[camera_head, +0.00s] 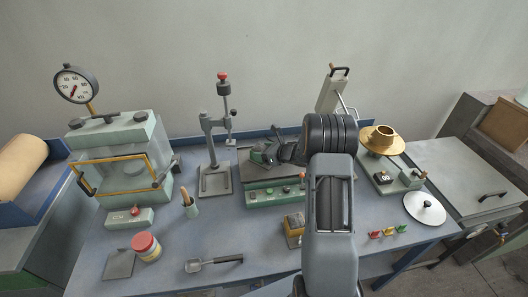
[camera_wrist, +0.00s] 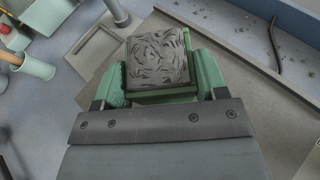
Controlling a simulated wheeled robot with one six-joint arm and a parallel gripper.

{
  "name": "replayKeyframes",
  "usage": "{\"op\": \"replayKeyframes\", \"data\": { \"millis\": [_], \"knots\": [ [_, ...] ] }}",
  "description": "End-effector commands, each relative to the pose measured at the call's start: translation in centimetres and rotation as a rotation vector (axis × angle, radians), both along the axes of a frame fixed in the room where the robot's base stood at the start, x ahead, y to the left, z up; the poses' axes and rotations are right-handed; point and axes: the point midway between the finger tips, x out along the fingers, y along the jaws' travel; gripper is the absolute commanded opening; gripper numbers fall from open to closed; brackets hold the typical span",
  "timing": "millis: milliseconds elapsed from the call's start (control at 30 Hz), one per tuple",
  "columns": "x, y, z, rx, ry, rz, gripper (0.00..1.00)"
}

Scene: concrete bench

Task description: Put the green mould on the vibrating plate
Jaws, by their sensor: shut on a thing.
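The green mould (camera_head: 262,153) is at the end of my arm in the head view. In the wrist view the mould (camera_wrist: 158,60) is a block with green sides and a dark, streaked grey top. My gripper (camera_head: 274,154) is shut on it, with one jaw at either side in the wrist view (camera_wrist: 162,78). The vibrating plate (camera_head: 250,174) appears to be the grey plate on a green base with controls, under the mould in the head view. Its grey surface (camera_wrist: 235,62) spreads around the mould in the wrist view. I cannot tell whether the mould touches it.
A press stand (camera_head: 215,180) and a cup of tools (camera_head: 190,208) stand left of the plate. A brass flow table (camera_head: 382,140) stands to the right. A dark bent rod (camera_wrist: 275,45) is near the mould.

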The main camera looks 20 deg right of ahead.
Motion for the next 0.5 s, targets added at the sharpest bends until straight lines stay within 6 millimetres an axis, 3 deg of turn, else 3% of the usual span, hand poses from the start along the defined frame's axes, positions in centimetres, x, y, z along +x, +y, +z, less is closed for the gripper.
{"op": "replayKeyframes", "data": {
  "millis": [233, 267, 500],
  "knots": [
    [0.06, -0.01, -0.18, 0.0, -0.005, 0.0, 0.15],
    [-0.01, 0.0, -0.28, 0.001, 0.001, 0.0, 0.68],
    [-0.02, 0.0, -0.22, 0.001, 0.001, 0.0, 0.91]
  ]
}}
